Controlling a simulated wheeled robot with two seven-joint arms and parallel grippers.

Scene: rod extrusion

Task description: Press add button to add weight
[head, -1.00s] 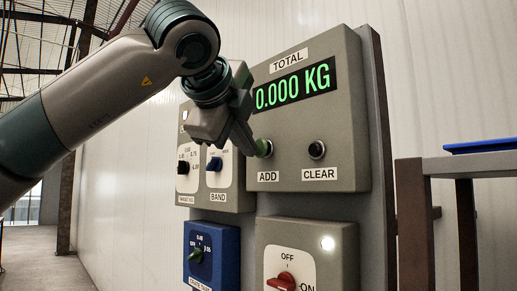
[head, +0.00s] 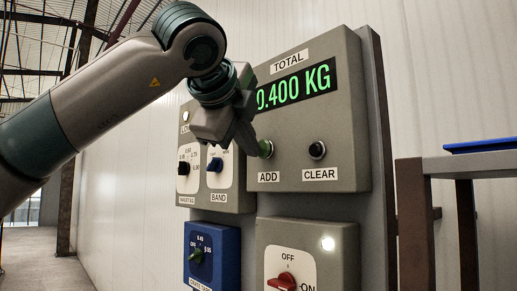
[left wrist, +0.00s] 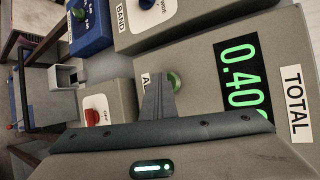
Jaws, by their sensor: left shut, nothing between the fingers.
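The green ADD button (head: 265,149) sits on the grey TOTAL box (head: 346,110), above the ADD label. The box's display (head: 296,87) reads 0.400 KG in green. My left gripper (head: 254,150) is shut and empty, its fingertips right beside the ADD button at its left edge. In the left wrist view the shut fingers (left wrist: 158,98) reach up to the green button (left wrist: 174,82); whether they touch it I cannot tell. The black CLEAR button (head: 317,150) is to the right of ADD. My right gripper is not in view.
A grey BAND box (head: 229,195) with knobs stands left of the TOTAL box. Below are a blue knob box (head: 226,240) and a grey box with a red OFF/ON switch (head: 281,282). A dark stand (head: 410,215) with a blue tray (head: 483,146) is at right.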

